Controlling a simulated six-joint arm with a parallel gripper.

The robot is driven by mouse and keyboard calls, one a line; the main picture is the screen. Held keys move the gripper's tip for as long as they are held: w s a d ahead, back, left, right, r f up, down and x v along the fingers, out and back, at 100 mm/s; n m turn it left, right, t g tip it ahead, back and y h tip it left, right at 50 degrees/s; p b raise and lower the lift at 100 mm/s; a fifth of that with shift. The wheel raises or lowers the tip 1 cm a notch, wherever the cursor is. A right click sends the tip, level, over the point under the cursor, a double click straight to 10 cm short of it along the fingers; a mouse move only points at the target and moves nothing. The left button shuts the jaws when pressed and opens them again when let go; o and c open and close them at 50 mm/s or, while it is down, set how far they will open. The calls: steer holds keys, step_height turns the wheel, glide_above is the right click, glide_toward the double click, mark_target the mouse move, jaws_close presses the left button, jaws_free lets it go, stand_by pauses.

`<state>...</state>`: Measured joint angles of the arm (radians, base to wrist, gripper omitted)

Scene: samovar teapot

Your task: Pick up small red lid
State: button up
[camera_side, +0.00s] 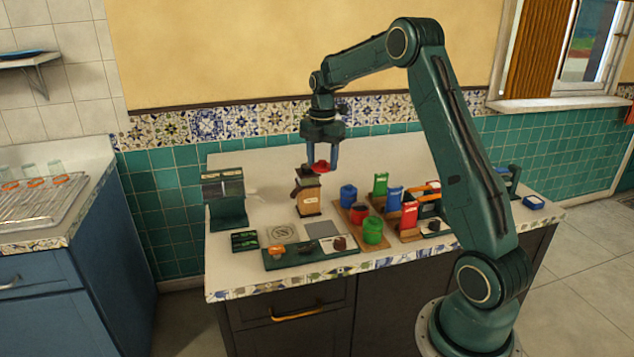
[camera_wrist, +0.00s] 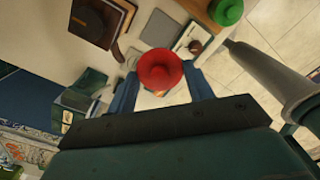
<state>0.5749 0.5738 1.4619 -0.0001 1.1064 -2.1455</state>
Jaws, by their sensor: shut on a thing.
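The small red lid (camera_side: 320,166) is held between the two blue fingers of my gripper (camera_side: 322,160), which is shut on it. In the side view, the lid is up in the air, above the counter and near the top of a brown and cream box-like grinder (camera_side: 308,192). In the wrist view, the round red lid (camera_wrist: 160,69) sits between the fingertips of my gripper (camera_wrist: 162,85). The lid hides part of what lies under it.
To the right, the counter (camera_side: 235,262) carries a blue canister (camera_side: 348,196), a green canister (camera_side: 373,230), and several coloured packets and tins. A dark green tray (camera_side: 280,262) lies at the front. A dark green machine (camera_side: 226,198) stands at left.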

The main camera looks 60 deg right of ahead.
steer(key=shift+r, duration=0.2)
stand_by(0.5)
steer(key=s+d+f+m, duration=0.6)
steer(key=s+d+f, duration=0.1)
steer(key=s+d, duration=0.1)
steer(key=shift+s+d+f, duration=0.2)
steer(key=shift+d+f, duration=0.1)
steer(key=shift+d, duration=0.25)
steer(key=shift+f, duration=0.2)
steer(key=shift+f, duration=3)
steer(key=shift+f, duration=0.15)
